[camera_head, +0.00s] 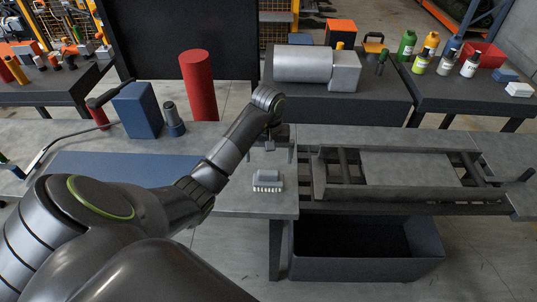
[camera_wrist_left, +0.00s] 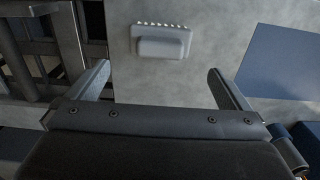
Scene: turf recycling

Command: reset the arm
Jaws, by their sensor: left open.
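My left arm comes in from the left in the head view, and its gripper (camera_head: 270,146) hangs above the grey table, just behind a small grey brush-like block (camera_head: 268,179) with pale bristles or teeth along one edge. In the left wrist view the two fingers of my left gripper (camera_wrist_left: 160,85) are wide apart with nothing between them. The grey block (camera_wrist_left: 162,42) lies on the table beyond the fingertips, apart from them. My right gripper is in neither view.
A dark frame (camera_head: 400,170) with slots is right of the block, above a dark bin (camera_head: 365,268). A blue box (camera_head: 138,110), a dark bottle-like object (camera_head: 173,120) and a red cylinder (camera_head: 198,85) stand at left. A blue mat (camera_head: 110,167) lies nearby.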

